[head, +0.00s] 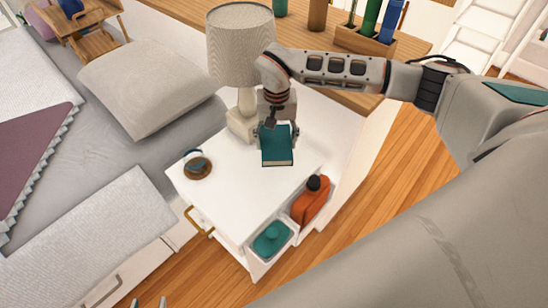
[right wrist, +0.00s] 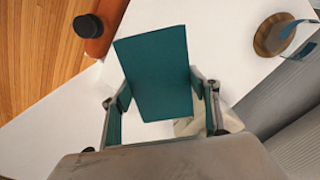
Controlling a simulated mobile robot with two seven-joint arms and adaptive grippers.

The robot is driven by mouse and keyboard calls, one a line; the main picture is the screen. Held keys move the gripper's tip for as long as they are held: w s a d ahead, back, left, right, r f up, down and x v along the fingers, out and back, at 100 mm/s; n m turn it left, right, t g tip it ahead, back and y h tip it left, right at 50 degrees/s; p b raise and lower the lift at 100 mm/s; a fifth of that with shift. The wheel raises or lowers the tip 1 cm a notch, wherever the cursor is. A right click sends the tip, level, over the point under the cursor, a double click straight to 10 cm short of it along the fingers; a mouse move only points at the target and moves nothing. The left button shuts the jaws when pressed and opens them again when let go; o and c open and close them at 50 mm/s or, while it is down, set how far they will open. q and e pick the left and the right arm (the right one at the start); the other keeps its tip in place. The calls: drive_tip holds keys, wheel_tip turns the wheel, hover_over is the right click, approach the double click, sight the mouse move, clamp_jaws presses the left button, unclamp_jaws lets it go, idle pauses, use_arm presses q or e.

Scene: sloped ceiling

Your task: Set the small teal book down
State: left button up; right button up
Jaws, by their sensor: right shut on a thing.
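The small teal book (head: 277,150) is over the white top of the nightstand (head: 228,195), in front of the lamp base. It also shows in the right wrist view (right wrist: 158,75). My right gripper (head: 278,133) is shut on the book, with a finger at each side, also seen in the right wrist view (right wrist: 165,112). I cannot tell whether the book touches the top. Only the two fingertips of my left gripper (head: 149,302) show at the bottom edge of the head view, apart with nothing between them.
A lamp (head: 240,45) stands behind the book. A round wooden-based object (head: 197,165) sits at the top's left. An orange bottle (head: 312,198) and a teal container (head: 271,238) are in side bins. The front middle of the top is clear. A bed lies left.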

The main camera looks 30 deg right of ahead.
sight(276, 142)
wheel_tip(276, 142, down, 3)
drive_tip(key=shift+f, duration=0.45)
wheel_tip(276, 142, down, 4)
drive_tip(key=shift+f+b, duration=0.1)
drive_tip(key=shift+b, duration=0.55)
use_arm(q)
drive_tip(key=shift+w+a+f, duration=0.1)
drive_tip(key=shift+w+f, duration=0.15)
drive_tip(key=shift+f, duration=0.1)
use_arm(e)
drive_tip(key=o, duration=1.2)
drive_tip(key=shift+o, duration=0.2)
